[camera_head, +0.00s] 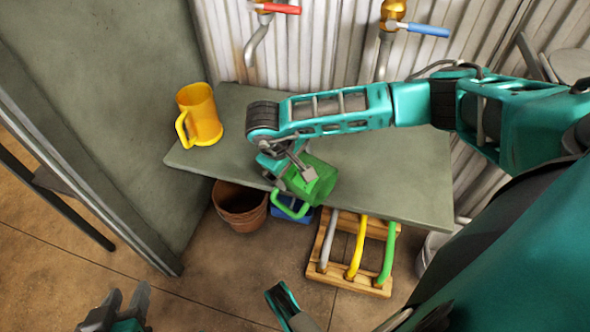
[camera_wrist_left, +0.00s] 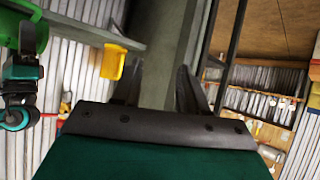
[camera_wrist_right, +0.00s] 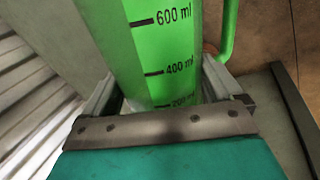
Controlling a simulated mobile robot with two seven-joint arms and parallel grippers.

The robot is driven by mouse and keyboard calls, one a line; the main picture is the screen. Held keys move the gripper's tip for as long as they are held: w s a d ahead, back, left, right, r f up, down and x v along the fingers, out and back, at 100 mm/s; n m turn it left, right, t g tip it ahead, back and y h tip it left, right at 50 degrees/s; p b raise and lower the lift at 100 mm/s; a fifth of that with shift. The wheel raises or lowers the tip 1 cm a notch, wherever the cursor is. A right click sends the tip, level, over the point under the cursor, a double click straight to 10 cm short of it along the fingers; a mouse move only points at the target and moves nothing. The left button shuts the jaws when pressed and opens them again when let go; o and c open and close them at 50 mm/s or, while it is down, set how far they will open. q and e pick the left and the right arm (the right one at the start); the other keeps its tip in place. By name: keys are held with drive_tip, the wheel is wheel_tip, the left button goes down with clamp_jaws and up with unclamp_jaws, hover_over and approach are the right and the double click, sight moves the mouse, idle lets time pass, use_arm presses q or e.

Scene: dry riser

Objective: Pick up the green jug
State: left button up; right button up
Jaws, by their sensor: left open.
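The green jug (camera_head: 320,185) is at the front edge of the grey shelf (camera_head: 400,185), with its handle sticking out past the edge. My right gripper (camera_head: 303,172) is at the jug from above, one finger on each side. In the right wrist view the jug (camera_wrist_right: 165,50), with its ml marks, fills the space between the fingers, which look to be against its sides. Whether its base touches the shelf is unclear. My left gripper (camera_head: 122,302) is open and empty, low at the left, far from the jug. The left wrist view also shows the jug (camera_wrist_left: 40,32).
A yellow jug (camera_head: 201,115) stands at the shelf's left end. Taps with a red handle (camera_head: 280,9) and a blue handle (camera_head: 428,29) are on the wall behind. Below the shelf are a terracotta pot (camera_head: 240,207), a blue object and a wooden rack (camera_head: 345,280) with coloured tubes.

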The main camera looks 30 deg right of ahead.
drive_tip(key=c, duration=0.4)
use_arm(q)
drive_tip(key=shift+s+f, duration=0.15)
use_arm(e)
drive_tip(key=shift+c, duration=0.6)
use_arm(q)
drive_tip(key=s+a+r+p, duration=0.1)
drive_tip(key=a+r+p, duration=0.1)
drive_tip(key=r+p, duration=0.5)
drive_tip(key=s+a+r+y+p, duration=0.1)
drive_tip(key=a+r+p, duration=0.2)
drive_tip(key=r+p, duration=0.4)
drive_tip(key=p, duration=0.8)
drive_tip(key=shift+r+y, duration=0.3)
use_arm(e)
drive_tip(key=s+a+r+m, duration=0.1)
drive_tip(key=a+r, duration=0.2)
drive_tip(key=r, duration=1.6)
drive_tip(key=s+a+r+m+g, duration=0.1)
drive_tip(key=a+r+m, duration=0.1)
drive_tip(key=r, duration=1.8)
drive_tip(key=shift+a+r, duration=0.15)
drive_tip(key=shift+a, duration=0.65)
